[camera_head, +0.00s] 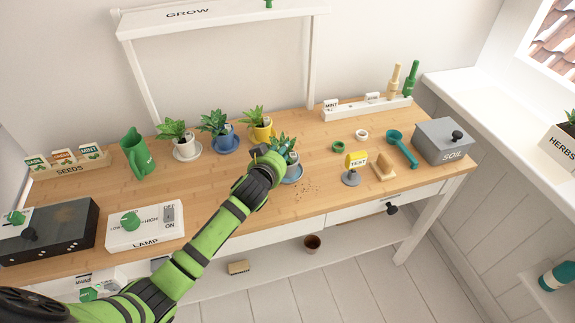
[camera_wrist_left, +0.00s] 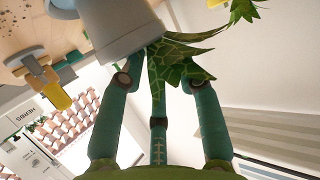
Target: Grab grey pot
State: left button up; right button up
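The grey pot (camera_head: 293,158) holds a green leafy plant (camera_head: 285,143) and stands at a blue saucer (camera_head: 293,175) near the desk's front middle. My left gripper (camera_head: 262,157) is beside its left side and partly covers pot and plant. In the left wrist view, the grey pot (camera_wrist_left: 112,28) is close, at the top. Its patterned leaves (camera_wrist_left: 178,62) hang among the fingertips of my left gripper (camera_wrist_left: 163,72). The fingers are spread apart, and one fingertip overlaps the pot's rim; whether it touches cannot be told. My right gripper is not in view.
Potted plants on saucers, white (camera_head: 187,152) and blue (camera_head: 228,143), and a yellow pot (camera_head: 262,132) stand behind. A yellow TEST meter (camera_head: 355,160) is to the right. The lamp box (camera_head: 146,228) is at front left. Bare desk lies around the soil crumbs.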

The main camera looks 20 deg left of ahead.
pick_arm(q)
grip_shut()
jog(key=shift+r, duration=0.1)
dwell(0.3)
